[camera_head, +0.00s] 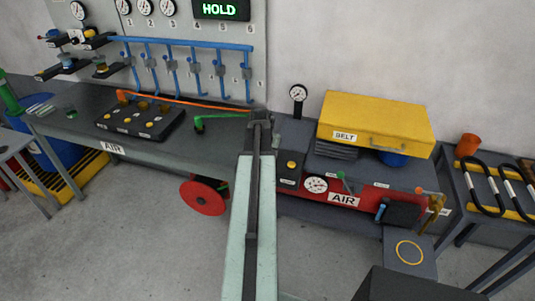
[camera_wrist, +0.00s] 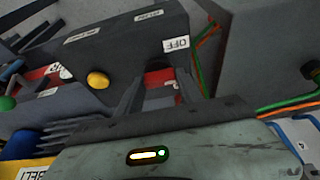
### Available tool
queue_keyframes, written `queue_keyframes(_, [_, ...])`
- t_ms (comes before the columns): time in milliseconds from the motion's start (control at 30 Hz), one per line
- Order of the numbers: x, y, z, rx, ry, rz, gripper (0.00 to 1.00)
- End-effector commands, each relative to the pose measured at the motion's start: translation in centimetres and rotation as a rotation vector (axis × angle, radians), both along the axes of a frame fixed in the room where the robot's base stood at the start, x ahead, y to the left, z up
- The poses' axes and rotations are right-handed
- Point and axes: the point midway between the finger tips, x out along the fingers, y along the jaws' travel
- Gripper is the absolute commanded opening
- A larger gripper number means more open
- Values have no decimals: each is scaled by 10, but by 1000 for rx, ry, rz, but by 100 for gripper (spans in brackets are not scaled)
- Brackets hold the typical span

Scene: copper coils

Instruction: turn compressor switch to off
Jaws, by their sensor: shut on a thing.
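In the wrist view my gripper (camera_wrist: 159,88) is shut on a small red part (camera_wrist: 158,77), which I take to be the compressor switch, at the face of a dark grey box (camera_wrist: 120,48). A white label reading OFF (camera_wrist: 176,44) is on the box just beyond the fingertips. Which way the switch points is hidden by the fingers. In the head view my gripper (camera_head: 260,118) is at the left end of the red compressor (camera_head: 350,198) marked AIR, and the arm hides the switch there.
A yellow BELT box (camera_head: 375,118) sits above the compressor. A gauge (camera_head: 298,93) stands behind it. A red hose reel (camera_head: 204,196) is at the lower left. A dark panel with yellow knobs (camera_head: 140,120) lies on the left bench. The right table (camera_head: 463,205) holds black coils.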

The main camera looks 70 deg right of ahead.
Motion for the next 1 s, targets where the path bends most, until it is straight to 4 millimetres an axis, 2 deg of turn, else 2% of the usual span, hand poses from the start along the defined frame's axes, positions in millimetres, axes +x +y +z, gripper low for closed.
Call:
queue_keyframes(600, [-4,-2,0,0,1,532,3])
queue_keyframes(1000, [-5,-3,0,-1,1,700,3])
